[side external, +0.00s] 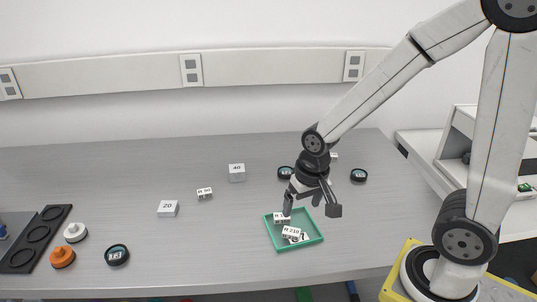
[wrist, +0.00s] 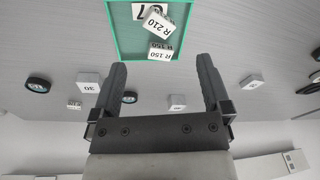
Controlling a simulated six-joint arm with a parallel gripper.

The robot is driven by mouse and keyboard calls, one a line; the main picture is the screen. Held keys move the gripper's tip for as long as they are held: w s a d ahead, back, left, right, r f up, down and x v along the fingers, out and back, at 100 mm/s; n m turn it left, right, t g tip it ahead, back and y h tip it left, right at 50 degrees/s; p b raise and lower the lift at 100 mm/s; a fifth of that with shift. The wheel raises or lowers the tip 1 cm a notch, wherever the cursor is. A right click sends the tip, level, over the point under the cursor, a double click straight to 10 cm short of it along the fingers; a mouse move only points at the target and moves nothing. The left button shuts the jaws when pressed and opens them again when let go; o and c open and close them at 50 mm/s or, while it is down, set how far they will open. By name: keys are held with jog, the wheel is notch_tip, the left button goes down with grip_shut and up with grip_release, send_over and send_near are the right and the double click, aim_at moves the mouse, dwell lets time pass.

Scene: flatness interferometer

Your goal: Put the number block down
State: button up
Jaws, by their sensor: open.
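My gripper (side external: 311,207) is open above the green tray (side external: 272,241), its fingers spread. In the wrist view nothing sits between the fingertips (wrist: 161,65). Small white number blocks lie in the tray. One marked R 210 (side external: 291,231) lies tilted on or against others; it also shows in the wrist view (wrist: 157,23). A block marked R 150 (wrist: 159,54) lies near the tray's edge closest to the fingers. Another block with large black print (wrist: 139,10) is partly hidden beneath R 210. I cannot tell which one the task means.
White blocks marked 40 (side external: 237,173), 20 (side external: 168,209) and R 90 (side external: 205,194) stand on the grey table. Black round pieces (side external: 359,175) lie behind the tray and at front left (side external: 117,255). A black holder (side external: 36,238), a white knob (side external: 75,232) and an orange knob (side external: 62,257) are at left.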

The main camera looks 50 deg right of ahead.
jog(key=n, duration=0.1)
jog(key=s+n, duration=0.1)
jog(key=n, duration=0.1)
jog(key=f+n, duration=0.1)
jog(key=shift+s+a+n+t, duration=0.15)
jog(key=shift+s+n+t, duration=0.15)
jog(key=shift+t, duration=0.1)
jog(key=shift+c, duration=1.1)
jog(key=shift+w+r, duration=0.1)
jog(key=shift+w, duration=0.05)
